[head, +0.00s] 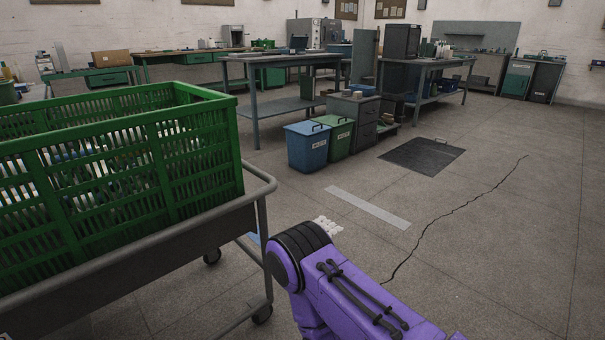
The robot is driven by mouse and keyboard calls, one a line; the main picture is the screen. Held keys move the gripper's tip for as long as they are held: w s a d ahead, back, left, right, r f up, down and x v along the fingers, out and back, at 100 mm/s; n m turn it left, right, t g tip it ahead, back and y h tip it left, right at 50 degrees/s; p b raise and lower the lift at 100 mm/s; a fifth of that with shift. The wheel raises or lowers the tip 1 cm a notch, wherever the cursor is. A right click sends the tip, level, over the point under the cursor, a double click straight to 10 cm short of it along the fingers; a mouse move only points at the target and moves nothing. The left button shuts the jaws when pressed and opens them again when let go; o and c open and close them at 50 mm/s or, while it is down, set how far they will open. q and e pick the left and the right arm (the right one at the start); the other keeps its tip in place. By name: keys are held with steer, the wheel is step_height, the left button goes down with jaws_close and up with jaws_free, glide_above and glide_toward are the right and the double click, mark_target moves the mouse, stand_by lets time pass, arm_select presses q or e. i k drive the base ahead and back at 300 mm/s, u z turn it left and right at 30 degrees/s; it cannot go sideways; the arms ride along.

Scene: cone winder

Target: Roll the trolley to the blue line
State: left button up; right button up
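The grey trolley (150,252) stands at the left and is cut off by the frame edge. Its tubular rail (262,182) runs around the near right corner, and two dark casters (262,314) show below. A green slatted crate (205,160) sits on it, with pale and dark items visible through the slats. A short piece of blue line (252,238) shows on the floor just beyond the trolley's right end; the rest is hidden behind trolley and arm. My purple right arm reaches in from the bottom right, its bend near the trolley's corner. Neither gripper is in view.
A pale floor strip (367,207) and a dark floor plate (422,155) lie ahead. Workbenches (290,62) line the back. A crack crosses the open floor at right.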

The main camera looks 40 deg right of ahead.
mark_target(59, 308)
steer(key=z, duration=0.2)
steer(key=k, duration=0.6)
steer(key=z, duration=1.15)
steer(key=i, duration=1)
steer(key=u, duration=0.6)
steer(key=i, duration=0.8)
steer(key=u, duration=0.8)
